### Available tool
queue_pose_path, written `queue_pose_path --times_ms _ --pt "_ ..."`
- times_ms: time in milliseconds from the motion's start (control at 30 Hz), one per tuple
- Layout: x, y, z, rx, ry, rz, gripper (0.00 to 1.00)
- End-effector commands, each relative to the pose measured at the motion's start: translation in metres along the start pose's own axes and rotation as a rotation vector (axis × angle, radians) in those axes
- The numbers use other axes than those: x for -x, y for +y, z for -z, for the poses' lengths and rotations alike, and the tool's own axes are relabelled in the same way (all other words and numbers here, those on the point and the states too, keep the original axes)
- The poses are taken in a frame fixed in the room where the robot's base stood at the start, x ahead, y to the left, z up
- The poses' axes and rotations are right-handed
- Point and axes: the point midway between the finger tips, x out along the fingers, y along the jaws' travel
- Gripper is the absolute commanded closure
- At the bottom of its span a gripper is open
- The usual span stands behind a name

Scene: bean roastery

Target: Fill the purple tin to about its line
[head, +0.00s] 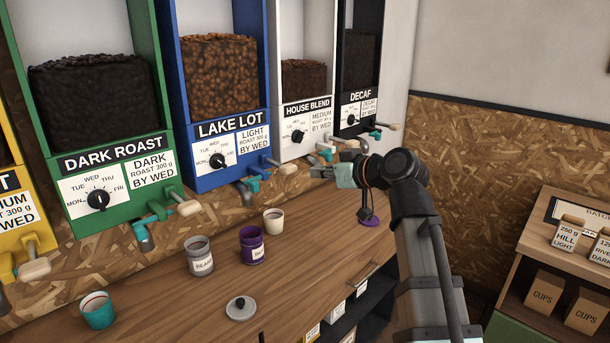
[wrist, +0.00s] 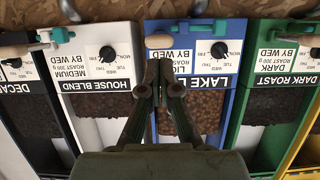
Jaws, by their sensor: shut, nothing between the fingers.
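The purple tin (head: 252,246) stands upright and open on the counter, with a pale label on its front. Its fill level and line are too small to make out. It stands below the blue LAKE LOT dispenser (head: 228,122), which holds brown beans and has a teal-fitted spout (head: 246,187) and a wooden-ended handle. My gripper (head: 322,172) is shut and empty, in front of the dispensers, to the right of the LAKE LOT handle in the head view. In the wrist view, my gripper (wrist: 160,92) is shut, with a wooden handle (wrist: 158,42) just beyond its fingertips.
A grey tin (head: 200,260), a cream cup (head: 273,222), a teal cup (head: 98,311) and a grey lid (head: 240,308) are on the counter near the purple tin. DARK ROAST, HOUSE BLEND and DECAF dispensers flank LAKE LOT. A shelf with boxes (head: 543,286) stands at right.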

Motion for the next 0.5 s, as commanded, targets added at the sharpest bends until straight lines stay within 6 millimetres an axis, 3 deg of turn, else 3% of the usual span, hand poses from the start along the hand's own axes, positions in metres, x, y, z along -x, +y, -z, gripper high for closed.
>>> queue_pose_path --times_ms 200,500 --pt "0.025 0.0 -0.002 0.0 0.001 -0.002 1.0" --pt "0.031 0.0 -0.001 0.0 0.001 0.0 1.0"
